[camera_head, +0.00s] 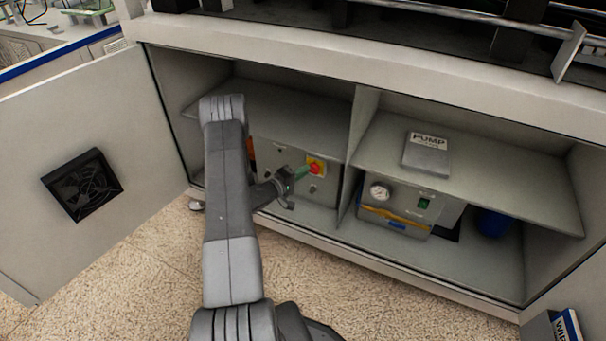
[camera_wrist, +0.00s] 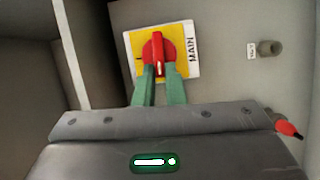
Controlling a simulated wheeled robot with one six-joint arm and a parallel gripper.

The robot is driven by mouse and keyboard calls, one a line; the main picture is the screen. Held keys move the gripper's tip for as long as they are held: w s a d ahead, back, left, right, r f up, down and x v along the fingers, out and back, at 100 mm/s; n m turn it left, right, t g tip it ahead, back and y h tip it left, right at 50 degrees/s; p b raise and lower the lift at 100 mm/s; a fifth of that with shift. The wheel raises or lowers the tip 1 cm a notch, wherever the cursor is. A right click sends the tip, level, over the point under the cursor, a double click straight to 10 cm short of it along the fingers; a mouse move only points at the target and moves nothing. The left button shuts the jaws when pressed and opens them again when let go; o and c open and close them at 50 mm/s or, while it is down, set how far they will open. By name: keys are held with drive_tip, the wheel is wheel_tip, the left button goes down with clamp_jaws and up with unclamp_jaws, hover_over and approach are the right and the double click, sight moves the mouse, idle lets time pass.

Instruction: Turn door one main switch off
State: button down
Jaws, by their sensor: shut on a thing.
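The main switch (camera_wrist: 158,52) is a red rotary knob on a yellow plate, with a white label reading MAIN beside it. In the head view the switch (camera_head: 315,167) sits on the grey box in the left compartment, below the shelf. My gripper (camera_wrist: 159,72) has its two green fingers at the near end of the red knob, one on each side, shut on it. In the head view my gripper (camera_head: 303,172) reaches the switch from the left. The fingers cover part of the knob's lower end.
Left of my arm an open door (camera_head: 30,190) with a black fan grille stands wide. The right compartment holds a pump unit (camera_head: 440,206) with a gauge, under a shelf bearing a PUMP box (camera_head: 427,150). A grey divider (camera_head: 358,140) separates the compartments. A small knob (camera_wrist: 270,48) is right of the switch.

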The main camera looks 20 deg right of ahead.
drive_tip(key=shift+w+f+n, duration=0.1)
drive_tip(key=shift+n, duration=0.5)
drive_tip(key=c, duration=1.5)
unclamp_jaws()
drive_tip(key=p+v, duration=0.2)
drive_tip(key=v, duration=1.2)
drive_tip(key=shift+f, duration=0.3)
drive_tip(key=shift+d, duration=0.1)
